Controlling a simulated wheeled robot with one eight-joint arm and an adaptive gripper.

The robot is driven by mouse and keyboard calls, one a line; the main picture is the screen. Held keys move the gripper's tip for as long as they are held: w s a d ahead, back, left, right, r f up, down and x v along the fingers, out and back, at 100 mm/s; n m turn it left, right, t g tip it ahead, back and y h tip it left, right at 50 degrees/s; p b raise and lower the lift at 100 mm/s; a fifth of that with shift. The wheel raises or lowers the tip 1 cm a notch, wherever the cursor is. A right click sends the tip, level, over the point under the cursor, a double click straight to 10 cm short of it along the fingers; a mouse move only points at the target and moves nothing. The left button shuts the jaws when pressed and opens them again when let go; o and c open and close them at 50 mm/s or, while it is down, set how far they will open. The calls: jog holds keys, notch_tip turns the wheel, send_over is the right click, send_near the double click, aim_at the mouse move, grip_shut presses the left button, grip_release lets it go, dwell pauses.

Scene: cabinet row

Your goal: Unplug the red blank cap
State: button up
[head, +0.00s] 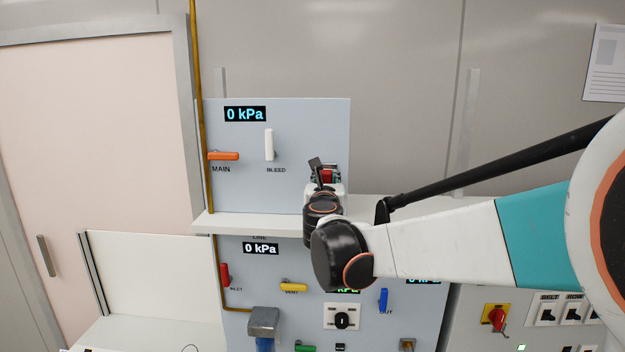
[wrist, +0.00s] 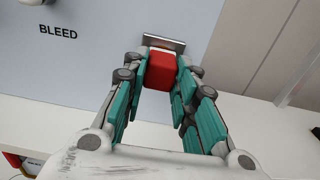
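The red blank cap (wrist: 161,73) is a small red block at a grey metal plate (wrist: 164,42) on the pale blue panel. It also shows in the head view (head: 326,176), partly hidden by my gripper. My gripper (wrist: 163,80) has its grey and teal fingers on both sides of the cap, apparently touching it and closed on it. The cap still sits against the plate, with no clear gap visible. In the head view my gripper (head: 325,178) reaches the right part of the upper panel.
The upper panel (head: 300,125) has an orange MAIN handle (head: 223,156) and a white BLEED handle (head: 269,145) left of the gripper. A white shelf (head: 255,224) runs below. The lower panel (head: 255,280) carries several coloured handles.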

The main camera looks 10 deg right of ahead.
grip_shut()
jog(key=v, duration=0.6)
dwell(0.9)
jog(key=shift+s, duration=0.1)
